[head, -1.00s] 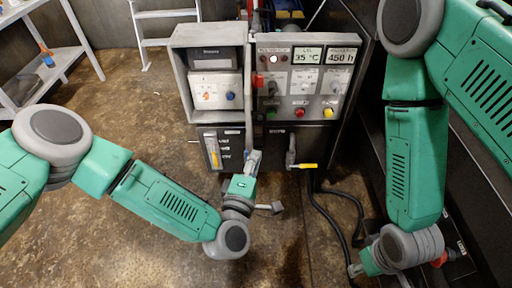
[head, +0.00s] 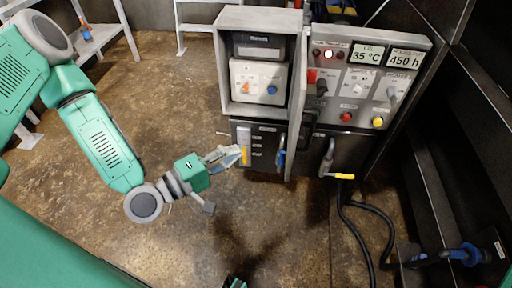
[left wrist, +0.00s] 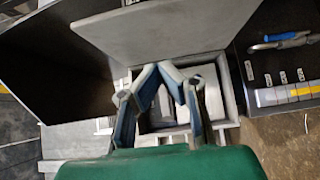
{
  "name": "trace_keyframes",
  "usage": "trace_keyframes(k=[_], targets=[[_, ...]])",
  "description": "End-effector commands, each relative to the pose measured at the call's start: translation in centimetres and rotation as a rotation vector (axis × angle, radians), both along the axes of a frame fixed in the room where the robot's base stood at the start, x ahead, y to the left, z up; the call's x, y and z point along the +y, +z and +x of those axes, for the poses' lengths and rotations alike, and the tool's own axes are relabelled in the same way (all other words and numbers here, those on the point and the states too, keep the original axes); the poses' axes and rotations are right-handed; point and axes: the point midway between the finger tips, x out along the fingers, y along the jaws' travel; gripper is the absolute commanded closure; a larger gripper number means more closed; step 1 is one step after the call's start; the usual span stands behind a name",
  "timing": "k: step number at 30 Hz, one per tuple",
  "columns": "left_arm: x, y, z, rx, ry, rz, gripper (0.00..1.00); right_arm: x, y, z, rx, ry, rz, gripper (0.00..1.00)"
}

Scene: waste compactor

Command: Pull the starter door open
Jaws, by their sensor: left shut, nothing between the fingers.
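The starter door (head: 298,95) is a flat grey panel standing open, swung outward from the right side of a grey box (head: 229,65). I see it nearly edge-on in the head view; it is a broad grey plate in the left wrist view (left wrist: 165,30). My left gripper (head: 236,156) is in front of and below the box, left of the door and apart from it. Its fingers meet at the tips in the left wrist view (left wrist: 159,66), shut and empty, with the open box (left wrist: 225,90) behind them.
A control panel (head: 370,80) with screens, knobs and buttons is right of the door. Below are a blue handle (head: 281,156) and a yellow-tipped lever (head: 340,176). Black cables (head: 362,230) lie at lower right. Floor (head: 130,70) left of the box is clear.

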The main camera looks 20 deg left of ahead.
Motion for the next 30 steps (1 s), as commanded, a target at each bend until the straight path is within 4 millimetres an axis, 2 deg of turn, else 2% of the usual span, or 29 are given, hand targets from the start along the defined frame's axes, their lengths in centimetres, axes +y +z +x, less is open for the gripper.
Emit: trace_keyframes(k=[12, 15, 19, 30], targets=[[-4.5, 0.0, 7.6, -0.005, -0.003, -0.002, 1.00, 0.0, -2.1, 0.0, 0.000, -0.001, 0.000, 0.60], [-6.1, -0.1, 7.8, -0.002, -0.004, -0.003, 1.00, 0.0, -2.5, 0.0, 0.000, -0.001, 0.000, 0.60], [-7.4, 0.0, 8.2, -0.002, -0.002, -0.002, 1.00, 0.0, -2.8, 0.0, 0.000, -0.001, 0.000, 0.60], [-8.1, 0.1, 8.3, -0.001, 0.000, 0.000, 1.00, 0.0, -2.8, 0.0, 0.000, -0.001, 0.000, 0.60]])
